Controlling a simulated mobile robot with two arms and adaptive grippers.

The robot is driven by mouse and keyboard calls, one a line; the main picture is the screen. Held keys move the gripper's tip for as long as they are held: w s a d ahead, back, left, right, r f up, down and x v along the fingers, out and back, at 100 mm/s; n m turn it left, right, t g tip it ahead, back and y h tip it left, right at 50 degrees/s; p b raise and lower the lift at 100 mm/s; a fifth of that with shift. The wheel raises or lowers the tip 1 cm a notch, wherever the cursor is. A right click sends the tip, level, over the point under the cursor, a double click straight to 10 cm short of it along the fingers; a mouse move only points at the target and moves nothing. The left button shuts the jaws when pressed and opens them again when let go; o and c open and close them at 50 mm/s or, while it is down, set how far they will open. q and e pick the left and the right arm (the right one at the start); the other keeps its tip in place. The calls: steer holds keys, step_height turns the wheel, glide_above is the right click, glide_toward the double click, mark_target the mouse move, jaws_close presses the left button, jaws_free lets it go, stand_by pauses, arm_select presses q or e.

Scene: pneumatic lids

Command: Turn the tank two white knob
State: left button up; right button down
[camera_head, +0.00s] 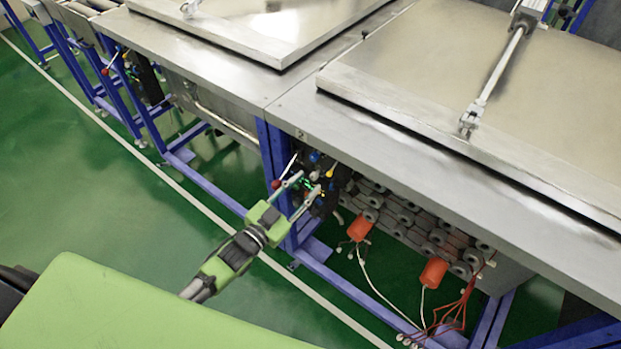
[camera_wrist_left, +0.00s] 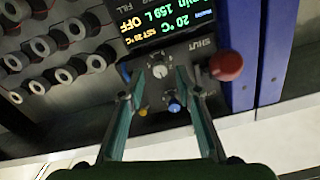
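In the left wrist view, a small pale knob (camera_wrist_left: 160,71) sits on a dark control panel, just below a lit display (camera_wrist_left: 160,22) with upside-down green and yellow text. A blue knob (camera_wrist_left: 174,105) lies nearer me on the same panel. My left gripper (camera_wrist_left: 155,77) is open, with one finger on either side of the pale knob; I cannot tell whether they touch it. In the head view my left gripper (camera_head: 308,182) reaches the panel under the front tank's edge, where its fingertips partly cover the small controls. My right gripper is not in view.
A red ball-ended lever (camera_wrist_left: 226,65) stands right of the fingers in the wrist view. Blue frame posts (camera_wrist_left: 273,60) are beside the panel. Steel tank lids (camera_head: 500,95) lie above. Orange floats (camera_head: 360,228) hang at right. A second panel (camera_head: 135,72) is at far left.

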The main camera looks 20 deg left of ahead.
mark_target(314, 176)
arm_select(q)
steer(key=shift+x, duration=1.45)
steer(key=shift+c, duration=0.3)
jaws_close()
